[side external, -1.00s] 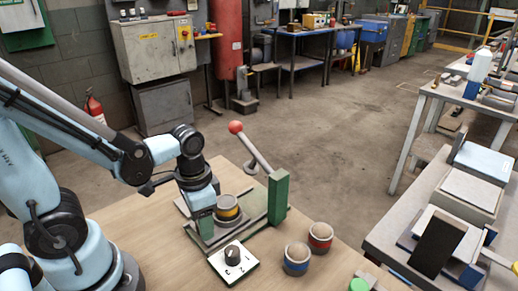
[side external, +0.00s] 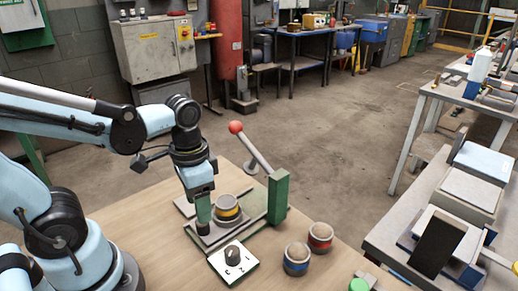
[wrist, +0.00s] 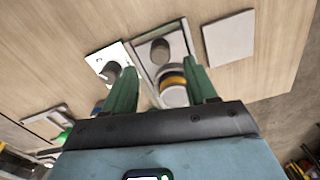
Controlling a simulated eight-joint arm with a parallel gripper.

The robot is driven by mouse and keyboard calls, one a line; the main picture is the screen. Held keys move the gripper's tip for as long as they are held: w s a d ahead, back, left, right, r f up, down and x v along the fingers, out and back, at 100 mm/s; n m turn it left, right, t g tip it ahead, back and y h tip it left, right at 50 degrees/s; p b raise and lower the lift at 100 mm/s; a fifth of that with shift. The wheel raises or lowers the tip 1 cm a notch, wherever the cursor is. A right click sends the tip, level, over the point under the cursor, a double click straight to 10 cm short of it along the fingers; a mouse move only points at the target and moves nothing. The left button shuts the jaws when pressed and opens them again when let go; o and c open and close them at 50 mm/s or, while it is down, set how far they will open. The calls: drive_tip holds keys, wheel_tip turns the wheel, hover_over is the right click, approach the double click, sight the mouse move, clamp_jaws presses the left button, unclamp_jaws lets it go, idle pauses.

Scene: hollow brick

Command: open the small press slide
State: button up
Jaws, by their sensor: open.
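The small press has a green post (side external: 278,197), a lever with a red ball (side external: 236,127) and a low grey base (side external: 250,222). A grey cup with a yellow band (side external: 228,208) stands upright on it. In the wrist view, a round dark grey knob (wrist: 160,49) sits on the pale slide plate (wrist: 178,42), beside the yellow-banded cup (wrist: 173,86). My gripper (side external: 204,220) is at the left end of the press. Its green fingers (wrist: 160,68) are open, one on each side of the knob's line. I cannot tell whether they touch anything. The knob is hidden in the side view.
A white panel with a black knob (side external: 232,254) lies in front of the press. Cups with a blue band (side external: 297,258) and a red band (side external: 320,237) stand to its right. A flat grey plate (wrist: 230,38) lies beside the press. The table's left front is clear.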

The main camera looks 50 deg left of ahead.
wheel_tip(320, 180, up, 7)
drive_tip(key=shift+f, duration=0.15)
idle(0.4)
drive_tip(key=w+t, duration=0.1)
drive_tip(key=t, duration=0.1)
drive_tip(key=w+f+n+t, duration=0.1)
drive_tip(key=w+t, duration=0.1)
drive_tip(key=w+n+t, duration=0.1)
drive_tip(key=w+t, duration=0.1)
drive_tip(key=shift+w+a+f, duration=0.2)
drive_tip(key=shift+w+f, duration=0.05)
drive_tip(key=shift+f, duration=0.1)
drive_tip(key=shift+w+r+t, duration=0.15)
drive_tip(key=shift+w+t, duration=0.25)
drive_tip(key=shift+t, duration=0.2)
